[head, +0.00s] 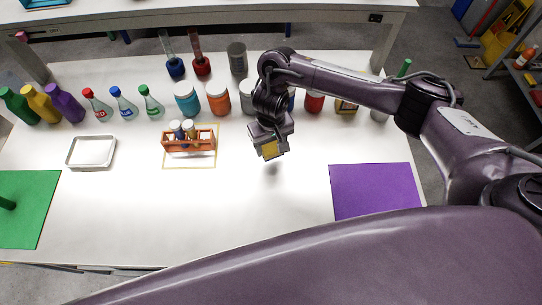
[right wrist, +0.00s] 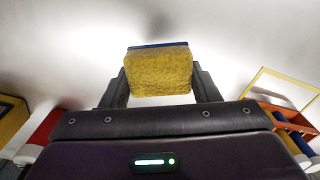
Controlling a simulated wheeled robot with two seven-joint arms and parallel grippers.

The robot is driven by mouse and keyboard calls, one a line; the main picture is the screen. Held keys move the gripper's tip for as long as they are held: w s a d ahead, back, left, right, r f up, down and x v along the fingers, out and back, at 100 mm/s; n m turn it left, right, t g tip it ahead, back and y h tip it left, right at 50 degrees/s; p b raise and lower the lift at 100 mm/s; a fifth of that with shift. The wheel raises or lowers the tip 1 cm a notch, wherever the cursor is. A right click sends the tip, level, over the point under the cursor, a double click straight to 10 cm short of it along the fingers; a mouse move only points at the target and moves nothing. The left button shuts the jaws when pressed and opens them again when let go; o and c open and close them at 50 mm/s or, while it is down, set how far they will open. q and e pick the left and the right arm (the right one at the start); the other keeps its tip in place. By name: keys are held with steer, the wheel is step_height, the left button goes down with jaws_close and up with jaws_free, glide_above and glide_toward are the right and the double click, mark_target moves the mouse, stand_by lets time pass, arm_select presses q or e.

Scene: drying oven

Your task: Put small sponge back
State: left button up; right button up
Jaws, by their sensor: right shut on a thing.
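The small sponge (right wrist: 160,74) is yellow with a thin blue layer along one edge. My right gripper (right wrist: 160,88) is shut on it, with a dark finger on each side in the right wrist view. In the head view my right gripper (head: 268,148) holds the sponge (head: 270,149) above the white table (head: 270,215), right of the orange test tube rack (head: 188,141). A shadow lies on the table below it. My left gripper does not show in the head view.
Several jars and bottles line the back of the table, including an orange jar (head: 217,98). A white tray (head: 91,152) and a green mat (head: 30,215) are at left. A purple mat (head: 375,190) is at right. The front middle of the table is clear.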

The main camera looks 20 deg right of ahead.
mark_target(271, 154)
steer(key=shift+a+f, duration=0.1)
steer(key=shift+f, duration=0.55)
step_height(271, 154, down, 4)
steer(key=b, duration=0.2)
steer(key=shift+b, duration=0.3)
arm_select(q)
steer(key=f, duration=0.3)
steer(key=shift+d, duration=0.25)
arm_select(e)
steer(key=shift+r, duration=0.15)
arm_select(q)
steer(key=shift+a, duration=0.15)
arm_select(e)
steer(key=o, duration=1)
steer(key=shift+f, duration=0.2)
steer(key=shift+c, duration=0.2)
steer(key=shift+r, duration=0.15)
